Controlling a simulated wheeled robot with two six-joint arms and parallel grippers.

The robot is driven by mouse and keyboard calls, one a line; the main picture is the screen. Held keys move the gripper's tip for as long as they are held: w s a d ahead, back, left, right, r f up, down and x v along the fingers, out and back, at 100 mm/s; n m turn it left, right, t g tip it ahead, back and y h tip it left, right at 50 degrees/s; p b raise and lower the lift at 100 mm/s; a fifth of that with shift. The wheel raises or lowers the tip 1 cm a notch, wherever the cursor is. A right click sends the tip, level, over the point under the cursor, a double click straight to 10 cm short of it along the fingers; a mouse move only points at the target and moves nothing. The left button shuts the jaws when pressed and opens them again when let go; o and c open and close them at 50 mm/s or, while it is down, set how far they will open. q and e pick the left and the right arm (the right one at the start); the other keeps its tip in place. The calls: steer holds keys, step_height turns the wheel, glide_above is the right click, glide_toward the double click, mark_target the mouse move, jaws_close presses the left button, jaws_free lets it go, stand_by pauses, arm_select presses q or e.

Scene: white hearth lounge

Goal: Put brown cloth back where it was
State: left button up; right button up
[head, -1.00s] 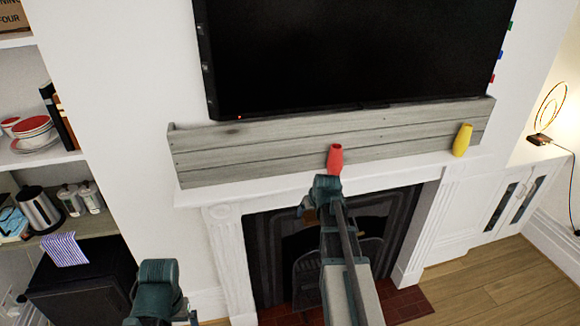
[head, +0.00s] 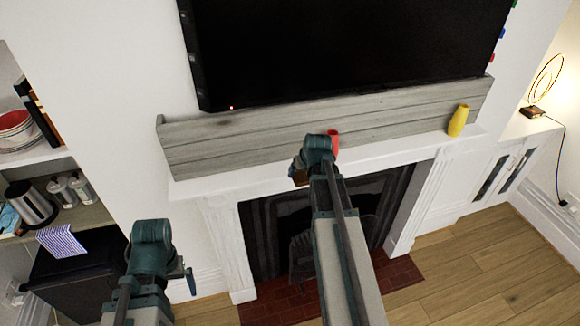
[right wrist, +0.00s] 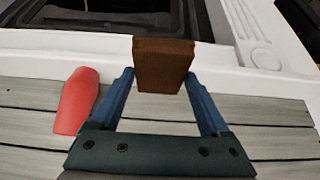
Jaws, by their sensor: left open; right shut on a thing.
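The brown cloth (right wrist: 163,66) shows as a folded brown block between the fingertips of my right gripper (right wrist: 163,80) in the right wrist view. That gripper is shut on it, over the white mantel shelf. In the head view my right gripper (head: 298,176) is at the mantel's front edge, and a small part of the cloth (head: 299,178) shows below the wrist. I cannot tell whether the cloth touches the mantel. My left gripper (head: 188,280) is open and low at the left, away from the mantel, with one blue finger showing.
A red vase (right wrist: 77,100) stands on the mantel close beside my right gripper; my arm partly hides it in the head view. A yellow vase (head: 458,121) stands farther right. Grey planks (head: 230,142) back the mantel below the television (head: 340,45). The mantel between the vases is clear.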

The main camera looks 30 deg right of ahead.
steer(key=w, duration=0.7)
steer(key=shift+w+d+f, duration=0.3)
steer(key=shift+w+f, duration=0.05)
steer(key=shift+w, duration=0.1)
steer(key=b+x, duration=0.1)
steer(key=b, duration=0.1)
steer(key=b+x, duration=0.2)
steer(key=shift+a+f, duration=0.15)
steer(key=shift+f, duration=0.4)
steer(key=shift+s, duration=0.25)
steer(key=shift+f+b, duration=0.2)
steer(key=shift+b, duration=0.15)
steer(key=o, duration=1.2)
steer(key=shift+o, duration=0.2)
steer(key=shift+r, duration=0.1)
